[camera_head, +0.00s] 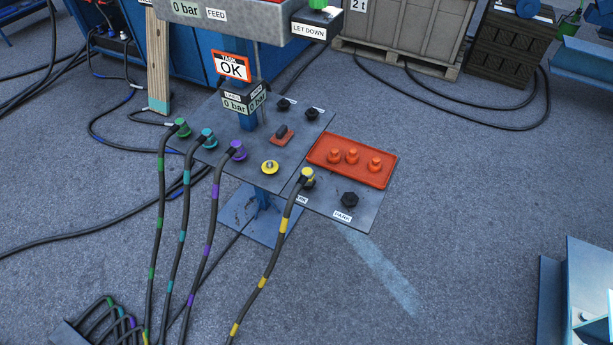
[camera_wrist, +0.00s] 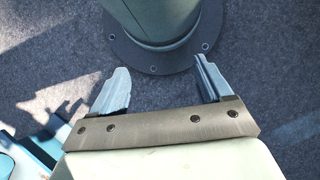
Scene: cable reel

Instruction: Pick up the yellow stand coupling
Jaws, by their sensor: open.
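The yellow coupling (camera_head: 308,174) is on the end of a black hose with yellow bands in the head view. It sits on the lower right plate, over a dark fitting partly hidden beneath it. A separate yellow round fitting (camera_head: 269,167) with a metal centre is on the main plate, to its left, with no hose. My gripper (camera_wrist: 160,65) shows in the wrist view, jaws apart and empty, above grey floor and a round bolted base. My gripper is not in the head view, and no coupling shows in the wrist view.
Green (camera_head: 182,127), teal (camera_head: 208,138) and purple (camera_head: 237,150) hose couplings sit in a row at left. A red tray (camera_head: 326,146) holds orange pieces just behind the yellow coupling. A black knob (camera_head: 348,200) stands to its right. The sign reads OK; gauges read 0 bar.

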